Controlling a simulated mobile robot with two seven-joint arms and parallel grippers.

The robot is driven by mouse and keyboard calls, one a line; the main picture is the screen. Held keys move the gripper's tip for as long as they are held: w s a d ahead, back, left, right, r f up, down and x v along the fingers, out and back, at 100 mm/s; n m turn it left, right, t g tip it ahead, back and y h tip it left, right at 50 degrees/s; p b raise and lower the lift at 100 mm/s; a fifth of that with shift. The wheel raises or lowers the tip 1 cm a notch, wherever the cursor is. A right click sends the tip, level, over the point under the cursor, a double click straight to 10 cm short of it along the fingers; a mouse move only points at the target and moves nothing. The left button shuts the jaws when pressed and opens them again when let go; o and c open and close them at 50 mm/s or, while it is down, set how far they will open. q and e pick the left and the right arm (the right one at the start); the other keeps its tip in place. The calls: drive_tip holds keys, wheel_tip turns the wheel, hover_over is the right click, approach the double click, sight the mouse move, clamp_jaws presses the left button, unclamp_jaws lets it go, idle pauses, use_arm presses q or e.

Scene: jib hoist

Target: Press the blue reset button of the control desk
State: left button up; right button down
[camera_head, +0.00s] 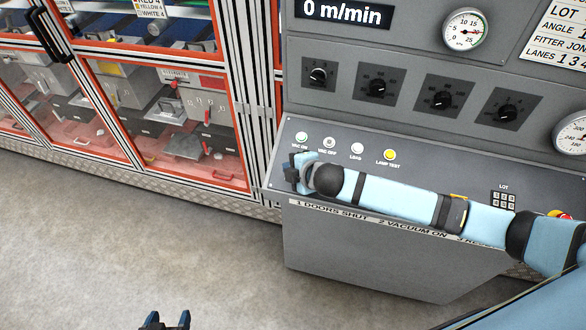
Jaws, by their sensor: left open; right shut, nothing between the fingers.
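The grey control desk (276,165) stands at the right with a sloped panel. A row of buttons shows on it: a green-ringed VAC ON button (301,137), a grey VAC OFF button (329,142), a white LOAD button (357,148) and a yellow LAMP TEST button (389,155). I cannot make out a blue reset button; my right arm covers much of the panel below this row. My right gripper (291,173) is shut and empty over the panel's left end, below VAC ON. I cannot tell if it touches. My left gripper (167,319) is open above the floor.
Dials, gauges (464,30) and a speed display (344,13) fill the upright panel. A keypad (503,199) and a partly hidden red button (558,214) lie at the right. A glass-fronted cabinet (247,110) stands left. The floor (120,240) is clear.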

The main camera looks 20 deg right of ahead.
use_arm(q)
drive_tip(key=shift+s+f, duration=0.2)
drive_tip(key=shift+s, duration=0.2)
idle(0.3)
drive_tip(key=shift+w+r, duration=0.1)
drive_tip(key=shift+w, duration=0.05)
use_arm(e)
drive_tip(key=shift+f, duration=0.15)
use_arm(q)
drive_tip(key=shift+w+r, duration=0.15)
drive_tip(key=shift+w, duration=0.2)
use_arm(e)
drive_tip(key=shift+w+d+f, duration=0.1)
drive_tip(key=shift+w+f, duration=0.05)
drive_tip(key=shift+f, duration=0.1)
